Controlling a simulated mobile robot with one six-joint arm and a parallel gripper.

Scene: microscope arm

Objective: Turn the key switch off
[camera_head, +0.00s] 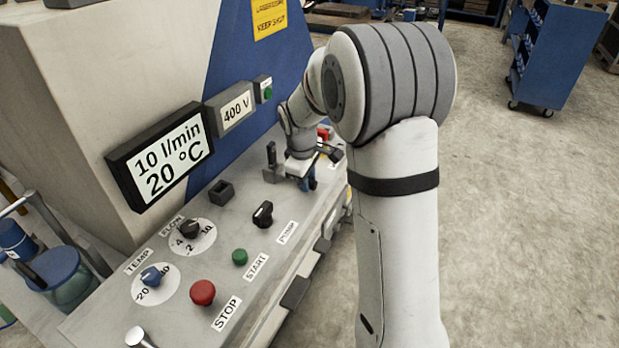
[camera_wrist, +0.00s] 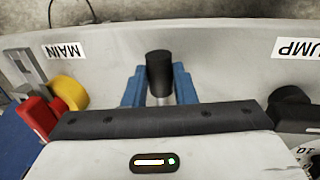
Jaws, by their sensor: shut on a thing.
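My gripper (camera_head: 308,182) is low over the sloped control panel, at its far end in the head view. In the wrist view its two blue fingers (camera_wrist: 159,90) are closed around the stem of the key switch (camera_wrist: 159,68). This has a black, rounded head on a pale metal stem and stands between the MAIN and PUMP labels. The gripper body hides its base, and I cannot make out its turn angle. In the head view the arm and gripper hide the switch.
The black pump knob (camera_head: 262,214) is nearby, with the green START button (camera_head: 240,257) and red STOP button (camera_head: 203,292) beyond it. A red-and-yellow main switch (camera_wrist: 68,93) is on the other side. Open floor lies right.

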